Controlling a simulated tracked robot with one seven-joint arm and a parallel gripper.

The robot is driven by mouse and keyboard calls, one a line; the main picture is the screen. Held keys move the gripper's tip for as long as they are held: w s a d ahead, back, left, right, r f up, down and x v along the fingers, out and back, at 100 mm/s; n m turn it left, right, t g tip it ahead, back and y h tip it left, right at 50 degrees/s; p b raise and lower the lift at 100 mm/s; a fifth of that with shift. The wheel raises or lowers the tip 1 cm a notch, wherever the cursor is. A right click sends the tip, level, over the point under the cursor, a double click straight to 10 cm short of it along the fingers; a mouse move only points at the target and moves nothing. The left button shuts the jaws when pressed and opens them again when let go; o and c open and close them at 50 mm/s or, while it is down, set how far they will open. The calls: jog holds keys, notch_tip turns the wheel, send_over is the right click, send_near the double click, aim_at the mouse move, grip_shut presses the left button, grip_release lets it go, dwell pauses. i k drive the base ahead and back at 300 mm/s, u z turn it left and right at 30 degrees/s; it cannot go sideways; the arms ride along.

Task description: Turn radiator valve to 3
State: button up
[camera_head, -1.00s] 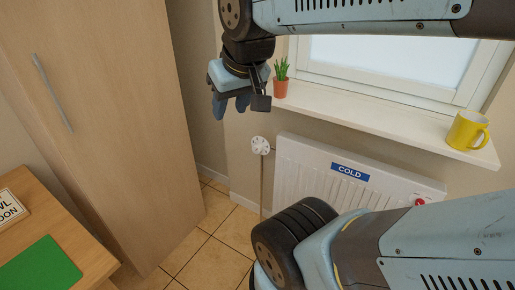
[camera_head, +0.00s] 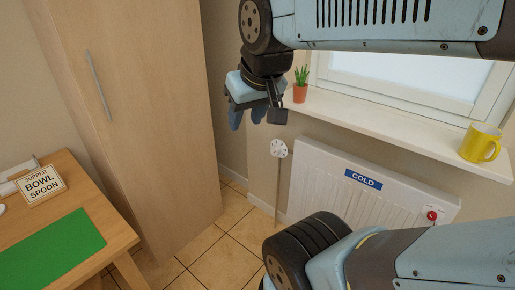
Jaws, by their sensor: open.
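The radiator valve (camera_head: 279,148) is a round white knob with dark marks, on a pipe at the upper left end of the white radiator (camera_head: 335,190). Its numbers are too small to read. The radiator bears a blue "COLD" sign (camera_head: 363,179) and a red round part (camera_head: 432,215) at its right end. My gripper (camera_head: 258,115) hangs open and empty above and to the left of the valve, apart from it in the picture. Its fingers point downward.
A windowsill above the radiator holds a potted plant (camera_head: 300,88) and a yellow mug (camera_head: 481,142). A tall wooden cabinet (camera_head: 150,120) stands left. A wooden table with a green mat (camera_head: 50,250) and a sign (camera_head: 40,185) is at lower left. Tiled floor (camera_head: 215,255) is clear between.

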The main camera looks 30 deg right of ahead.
aim_at(275, 150)
jog(key=i, duration=0.85)
jog(key=z, duration=0.05)
